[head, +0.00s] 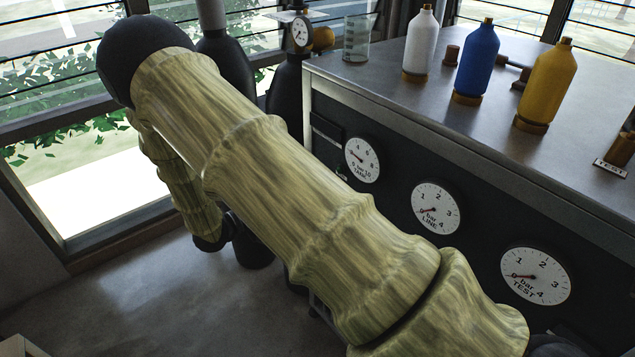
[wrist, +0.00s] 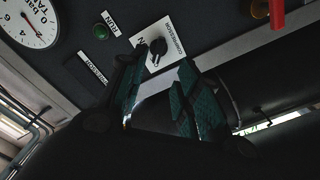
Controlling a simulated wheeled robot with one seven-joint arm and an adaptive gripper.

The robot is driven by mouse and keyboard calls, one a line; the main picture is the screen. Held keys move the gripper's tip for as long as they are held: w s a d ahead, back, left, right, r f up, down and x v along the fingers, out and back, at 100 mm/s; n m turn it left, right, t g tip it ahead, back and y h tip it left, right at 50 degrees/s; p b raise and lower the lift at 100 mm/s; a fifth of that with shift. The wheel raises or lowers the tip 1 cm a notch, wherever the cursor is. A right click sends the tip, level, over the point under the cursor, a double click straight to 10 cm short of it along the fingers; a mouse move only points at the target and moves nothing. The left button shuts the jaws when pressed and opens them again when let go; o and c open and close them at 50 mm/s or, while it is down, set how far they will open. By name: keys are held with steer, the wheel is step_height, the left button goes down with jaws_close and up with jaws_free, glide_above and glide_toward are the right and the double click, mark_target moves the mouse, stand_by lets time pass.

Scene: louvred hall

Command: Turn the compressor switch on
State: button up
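In the wrist view the compressor switch (wrist: 158,46) is a small black knob on a white plate marked COMPRESSOR, set in a dark panel. My gripper (wrist: 163,58) is open, with its two dark green finger pads apart. The knob shows just beyond the gap between the fingertips. I cannot tell whether either finger touches it. The plate's position marks are partly hidden by the fingers, and the knob's setting is not clear. In the head view my arm covers that part of the panel, and the switch is hidden.
A green RUN lamp (wrist: 100,32) and a TANK gauge (wrist: 28,22) are left of the switch. A red part (wrist: 285,12) is at upper right. In the head view, white (head: 420,45), blue (head: 476,65) and yellow (head: 546,85) bottles stand on the bench (head: 390,85). The LINE gauge (head: 436,208) reads near zero.

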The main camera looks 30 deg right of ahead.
steer(key=d+b, duration=0.1)
steer(key=d, duration=0.8)
steer(key=shift+w+d, duration=0.15)
steer(key=shift+w, duration=0.2)
steer(key=shift+d+r, duration=0.1)
steer(key=shift+d, duration=0.3)
jaws_close()
